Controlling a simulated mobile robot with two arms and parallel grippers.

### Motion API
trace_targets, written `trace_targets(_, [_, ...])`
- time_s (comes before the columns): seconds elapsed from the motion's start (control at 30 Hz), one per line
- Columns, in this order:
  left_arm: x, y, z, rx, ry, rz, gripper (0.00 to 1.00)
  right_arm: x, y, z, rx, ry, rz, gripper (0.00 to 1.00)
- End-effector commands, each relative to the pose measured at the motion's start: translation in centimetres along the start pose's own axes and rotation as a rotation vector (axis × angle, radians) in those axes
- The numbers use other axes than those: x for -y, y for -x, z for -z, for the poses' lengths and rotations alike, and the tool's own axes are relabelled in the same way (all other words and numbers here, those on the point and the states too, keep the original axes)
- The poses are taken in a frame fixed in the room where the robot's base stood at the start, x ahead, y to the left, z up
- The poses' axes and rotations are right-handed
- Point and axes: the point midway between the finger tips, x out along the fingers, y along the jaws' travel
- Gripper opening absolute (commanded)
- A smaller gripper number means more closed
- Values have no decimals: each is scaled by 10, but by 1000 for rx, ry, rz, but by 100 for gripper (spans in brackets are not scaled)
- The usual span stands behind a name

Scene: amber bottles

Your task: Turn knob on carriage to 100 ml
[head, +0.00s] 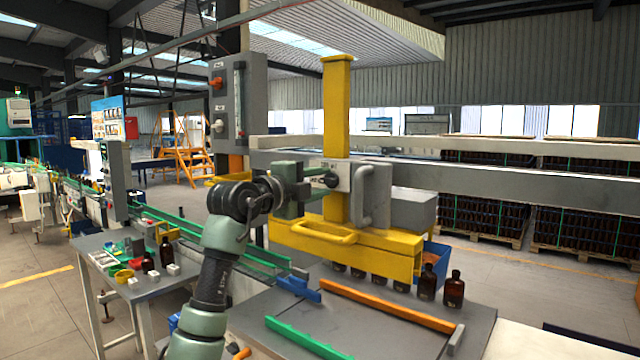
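The yellow carriage (345,240) hangs on a grey rail, with a tall yellow post and a handle at its front. A small black knob (332,181) sits on a pale plate with markings, beside a grey box (371,194) on the post. The markings are too small to read. My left gripper (311,187), green and grey, is just left of the knob at about its height. Its fingertips are close to the knob, but I cannot tell whether they touch it or how far apart they are. My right gripper is not in view.
An orange bar (385,306), a green bar (305,338) and a blue piece (298,288) lie there. A side table (150,284) with small items stands left.

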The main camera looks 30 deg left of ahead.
Motion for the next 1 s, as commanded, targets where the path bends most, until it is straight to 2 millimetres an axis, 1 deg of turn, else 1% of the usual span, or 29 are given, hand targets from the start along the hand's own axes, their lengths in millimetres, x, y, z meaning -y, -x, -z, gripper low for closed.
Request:
trace_targets(0.07, [-1,1,0,0,-1,0,34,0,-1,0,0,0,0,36])
trace_targets(0.17, [-2,8,0,1,-2,1,34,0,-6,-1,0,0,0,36])
trace_targets(0.27, [-4,24,-1,2,-5,1,34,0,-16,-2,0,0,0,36])
trace_targets(0.4, [-4,49,-1,2,-4,2,34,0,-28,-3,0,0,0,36])
trace_targets(0.5, [-3,63,-1,2,-2,1,34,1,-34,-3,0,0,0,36])
trace_targets(0.6, [-2,73,-1,1,-1,1,34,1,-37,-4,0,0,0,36])
trace_targets(0.73, [-1,78,0,1,0,0,34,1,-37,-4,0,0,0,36])
trace_targets(1.0, [0,78,0,0,0,0,34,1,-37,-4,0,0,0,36])
